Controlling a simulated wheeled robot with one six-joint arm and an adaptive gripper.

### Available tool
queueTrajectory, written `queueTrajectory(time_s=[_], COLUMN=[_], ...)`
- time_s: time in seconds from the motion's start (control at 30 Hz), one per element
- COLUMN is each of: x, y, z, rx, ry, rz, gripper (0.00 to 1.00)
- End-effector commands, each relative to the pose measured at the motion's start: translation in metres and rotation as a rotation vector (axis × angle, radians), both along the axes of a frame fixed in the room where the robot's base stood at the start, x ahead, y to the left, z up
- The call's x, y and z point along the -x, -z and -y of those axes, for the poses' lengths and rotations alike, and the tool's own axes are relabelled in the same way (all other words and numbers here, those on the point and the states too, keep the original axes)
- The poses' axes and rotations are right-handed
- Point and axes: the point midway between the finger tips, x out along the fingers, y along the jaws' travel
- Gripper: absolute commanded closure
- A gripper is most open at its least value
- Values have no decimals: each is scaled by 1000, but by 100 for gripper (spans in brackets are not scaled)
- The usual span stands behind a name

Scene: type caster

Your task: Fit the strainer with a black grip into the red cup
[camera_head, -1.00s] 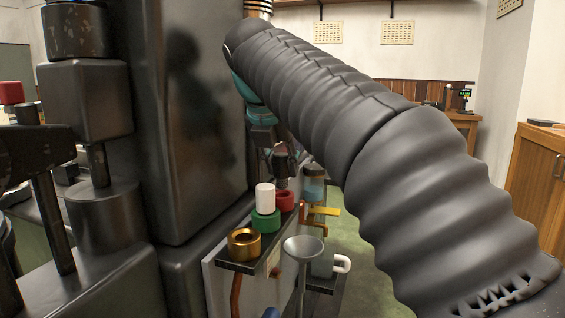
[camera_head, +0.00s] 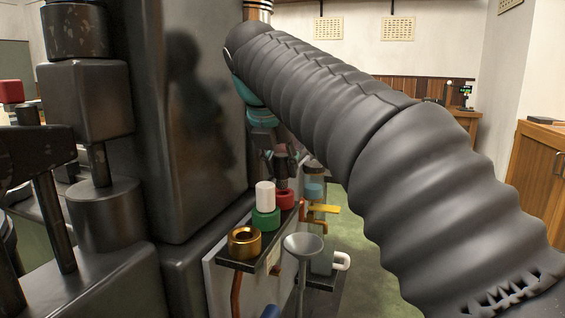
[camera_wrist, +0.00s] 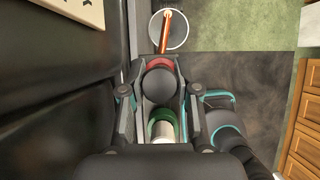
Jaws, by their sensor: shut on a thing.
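My gripper (camera_head: 279,163) points down over the red cup (camera_head: 285,198) at the far end of the small shelf. It is shut on the black grip (camera_head: 283,172) of the strainer. In the wrist view the round top of the black grip (camera_wrist: 159,83) sits between the two fingers (camera_wrist: 160,92). The red cup's rim (camera_wrist: 158,63) shows just beyond the grip. The strainer's lower part is hidden, so I cannot tell how deep it sits in the cup.
A green cup (camera_head: 266,221) with a white grip (camera_head: 265,195) standing in it is beside the red cup. A brass cup (camera_head: 244,243) stands at the near shelf end. A grey funnel (camera_head: 304,244) is to the right. A dark cabinet wall (camera_head: 190,130) is close on the left.

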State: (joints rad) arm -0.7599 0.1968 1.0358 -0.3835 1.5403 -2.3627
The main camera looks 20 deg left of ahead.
Motion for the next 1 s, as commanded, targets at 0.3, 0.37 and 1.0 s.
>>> queueTrajectory(time_s=[0.3,0.37,1.0], x=[0,0,0], y=[8,9,22], z=[0,0,0], rx=[0,1,0], ry=[0,1,0], rz=[0,-1,0], gripper=[100,100,100])
